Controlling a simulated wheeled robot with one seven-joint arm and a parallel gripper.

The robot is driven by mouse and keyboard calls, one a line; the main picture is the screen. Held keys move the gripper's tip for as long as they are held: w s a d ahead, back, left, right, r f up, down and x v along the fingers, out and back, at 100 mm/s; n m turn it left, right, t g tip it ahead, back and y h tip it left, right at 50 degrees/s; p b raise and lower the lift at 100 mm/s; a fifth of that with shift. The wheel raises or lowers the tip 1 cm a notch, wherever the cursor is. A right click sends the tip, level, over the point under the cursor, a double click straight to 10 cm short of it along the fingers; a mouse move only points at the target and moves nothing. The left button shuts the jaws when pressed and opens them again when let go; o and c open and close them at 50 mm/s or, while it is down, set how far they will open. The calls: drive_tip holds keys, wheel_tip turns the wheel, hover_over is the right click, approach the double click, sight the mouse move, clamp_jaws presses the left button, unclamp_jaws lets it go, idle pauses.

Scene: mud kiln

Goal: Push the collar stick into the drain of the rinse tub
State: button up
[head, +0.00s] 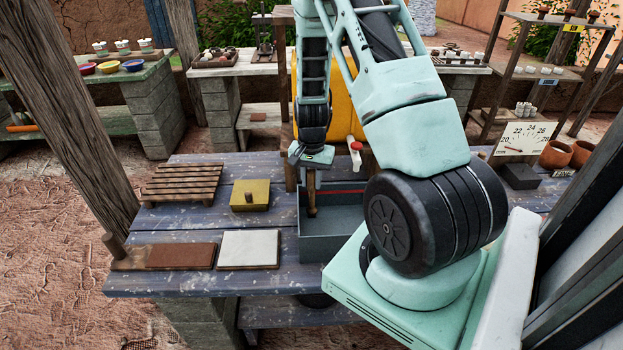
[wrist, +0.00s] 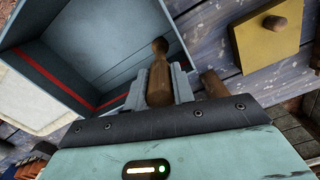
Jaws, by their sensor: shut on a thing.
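The collar stick (head: 312,198) is a brown wooden rod with a rounded, collared end. My gripper (head: 311,172) is shut on it and holds it pointing down at the grey rinse tub (head: 331,248). In the wrist view the stick (wrist: 159,72) sits between the two grey fingers of my gripper (wrist: 158,88), its rounded end sticking out past them. The tub (wrist: 75,75) fills the upper left there, with a red line along its inner wall. The drain cannot be made out in either view. I cannot tell whether the stick touches the tub.
A yellow block with a wooden knob (head: 250,195) stands left of the tub. A slatted wooden rack (head: 182,183), a brown tile (head: 181,256) and a white tile (head: 249,249) lie farther left. A red-and-white tap (head: 356,156) stands behind the tub. My arm hides the tub's right side.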

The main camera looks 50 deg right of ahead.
drive_tip(key=shift+f+b, duration=0.6)
drive_tip(key=shift+f, duration=0.2)
idle(0.5)
drive_tip(key=o, duration=1)
drive_tip(key=shift+c, duration=0.2)
drive_tip(key=shift+r, duration=0.1)
wheel_tip(320, 180, up, 17)
drive_tip(key=b, duration=0.2)
drive_tip(key=shift+r, duration=0.15)
